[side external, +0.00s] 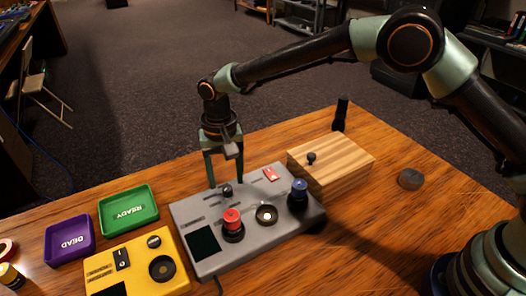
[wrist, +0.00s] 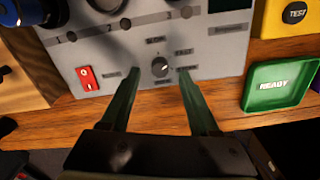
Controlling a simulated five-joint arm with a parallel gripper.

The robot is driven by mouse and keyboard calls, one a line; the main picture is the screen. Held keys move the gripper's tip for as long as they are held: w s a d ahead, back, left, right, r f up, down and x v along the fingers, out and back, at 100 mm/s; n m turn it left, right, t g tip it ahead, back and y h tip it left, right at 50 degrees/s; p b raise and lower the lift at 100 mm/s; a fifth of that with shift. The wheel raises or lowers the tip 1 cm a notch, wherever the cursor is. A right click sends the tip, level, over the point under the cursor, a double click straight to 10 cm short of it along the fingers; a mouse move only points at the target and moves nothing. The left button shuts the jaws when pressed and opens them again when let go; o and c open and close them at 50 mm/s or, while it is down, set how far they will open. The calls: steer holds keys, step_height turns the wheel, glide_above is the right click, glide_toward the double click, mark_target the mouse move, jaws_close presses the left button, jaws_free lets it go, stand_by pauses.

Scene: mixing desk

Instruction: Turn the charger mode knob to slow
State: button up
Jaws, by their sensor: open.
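The grey charger panel (side external: 205,222) lies on the wooden table. Its small dark mode knob (side external: 227,191) is near the far edge. In the wrist view the knob (wrist: 160,67) has small labels around it; one reads like FAST, the others are too blurred to read surely. I cannot tell which label its pointer faces. My gripper (side external: 226,181) is open and points down over the knob. In the wrist view my gripper (wrist: 158,75) has one finger on each side of the knob, with a gap on both sides.
On the panel are a red knob (side external: 232,217), a blue knob (side external: 299,189) and a red switch (side external: 271,174). A yellow box (side external: 130,255), a green READY tray (side external: 129,226) and a purple DEAD tray (side external: 62,258) stand left. A wooden block (side external: 343,152) stands right.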

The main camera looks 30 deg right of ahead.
mark_target(228, 191)
steer(key=shift+f, duration=1.3)
jaws_close()
steer(key=shift+n, duration=0.4)
steer(key=n, duration=0.5)
steer(key=shift+n, duration=0.3)
steer(key=n, duration=0.5)
steer(key=shift+r+n, duration=0.1)
steer(key=shift+n, duration=0.3)
